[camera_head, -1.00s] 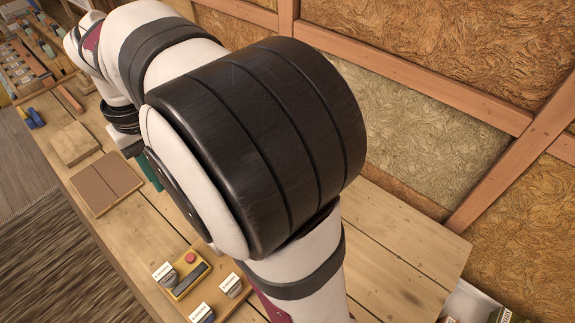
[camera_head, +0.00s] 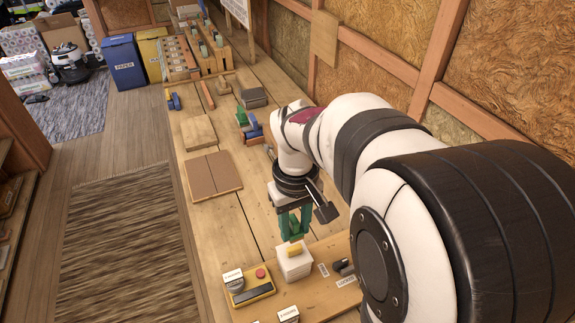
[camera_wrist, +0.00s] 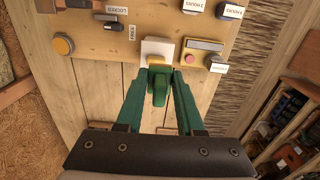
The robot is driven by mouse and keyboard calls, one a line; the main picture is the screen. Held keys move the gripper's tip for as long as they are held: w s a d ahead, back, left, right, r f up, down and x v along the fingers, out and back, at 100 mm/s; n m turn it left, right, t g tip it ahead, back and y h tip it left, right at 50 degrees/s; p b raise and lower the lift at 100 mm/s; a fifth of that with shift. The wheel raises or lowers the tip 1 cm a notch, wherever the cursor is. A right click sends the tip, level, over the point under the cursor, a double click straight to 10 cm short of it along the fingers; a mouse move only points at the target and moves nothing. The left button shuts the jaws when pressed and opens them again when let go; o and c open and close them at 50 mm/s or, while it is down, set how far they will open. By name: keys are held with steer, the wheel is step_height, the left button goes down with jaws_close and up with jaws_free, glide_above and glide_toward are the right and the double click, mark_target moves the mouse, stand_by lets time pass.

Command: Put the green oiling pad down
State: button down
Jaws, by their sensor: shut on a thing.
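My gripper (camera_head: 293,212) has green fingers and points down above the table. In the wrist view, my gripper (camera_wrist: 161,76) is shut on a green piece, taken as the green oiling pad (camera_wrist: 158,88), held between the fingertips. In the head view, the fingers of the same green largely hide it. Just below the fingertips stands a white block (camera_head: 295,268) with a yellow piece (camera_head: 294,250) on top. The white block also shows beyond the fingertips in the wrist view (camera_wrist: 157,46). I cannot tell whether the held pad touches the yellow piece.
A yellow box with a red button (camera_head: 250,287) stands left of the white block on a labelled board (camera_head: 325,262).

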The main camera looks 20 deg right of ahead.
glide_toward(325, 304)
step_height(325, 304, down, 6)
steer(key=shift+s+d+f, duration=0.1)
steer(key=shift+s+d, duration=0.05)
steer(key=shift+f, duration=0.1)
steer(key=c, duration=0.5)
jaws_free()
